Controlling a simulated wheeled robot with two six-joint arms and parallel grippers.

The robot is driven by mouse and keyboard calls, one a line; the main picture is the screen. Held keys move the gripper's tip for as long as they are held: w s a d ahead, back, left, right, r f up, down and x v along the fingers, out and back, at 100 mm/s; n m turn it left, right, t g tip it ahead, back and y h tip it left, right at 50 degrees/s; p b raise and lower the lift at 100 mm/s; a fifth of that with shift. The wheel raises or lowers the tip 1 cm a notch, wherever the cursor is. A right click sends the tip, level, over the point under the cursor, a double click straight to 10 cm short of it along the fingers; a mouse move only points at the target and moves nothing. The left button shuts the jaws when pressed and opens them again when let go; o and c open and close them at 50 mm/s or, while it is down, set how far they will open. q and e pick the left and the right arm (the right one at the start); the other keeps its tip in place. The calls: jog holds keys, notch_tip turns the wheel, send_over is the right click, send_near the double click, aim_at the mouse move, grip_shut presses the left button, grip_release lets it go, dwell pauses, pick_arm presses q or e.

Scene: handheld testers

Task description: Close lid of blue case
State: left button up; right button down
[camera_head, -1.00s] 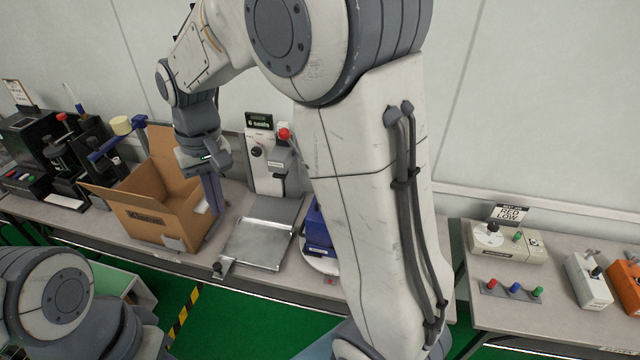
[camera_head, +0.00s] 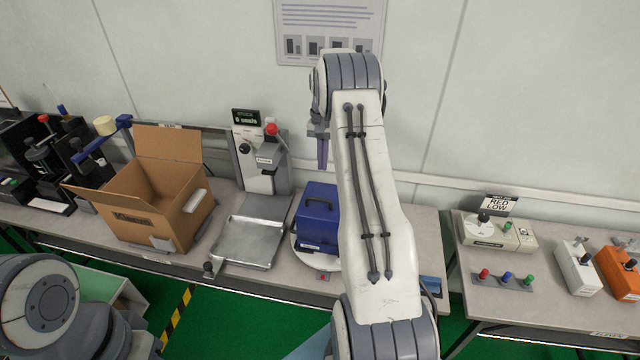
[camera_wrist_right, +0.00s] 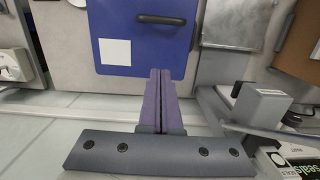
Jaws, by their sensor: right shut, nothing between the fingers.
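The blue case (camera_head: 318,232) sits on a white round plate (camera_head: 321,262) on the bench, partly hidden at right by my right arm. Its lid (camera_head: 322,196), with a dark handle, appears to lie down over the body; I cannot tell whether it is flush. The right wrist view shows the lid (camera_wrist_right: 122,48) with its handle and a white label. My right gripper (camera_head: 322,167) points down, shut and empty, above the case's back part. In the wrist view its fingertips (camera_wrist_right: 160,72) overlap the lid's edge; contact cannot be told. My left gripper is out of view.
A metal tray (camera_head: 240,243) and a lever device (camera_head: 262,160) stand left of the case, beyond them an open cardboard box (camera_head: 132,222). The wall is close behind. Testers (camera_head: 497,232) stand on a separate bench at right.

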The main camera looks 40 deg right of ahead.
jog(key=p, duration=0.2)
send_over(321, 194)
notch_tip(321, 194, down, 5)
jog(key=shift+s+a+f+p, duration=0.15)
jog(key=shift+s+a+p, duration=0.25)
jog(key=shift+s+a, duration=0.15)
jog(key=shift+s+a+f+p, duration=0.15)
jog(key=shift+s+a+p, duration=0.25)
jog(key=shift+a, duration=0.2)
jog(key=shift+s+a, duration=0.15)
jog(key=shift+s, duration=0.05)
jog(key=shift+f, duration=0.1)
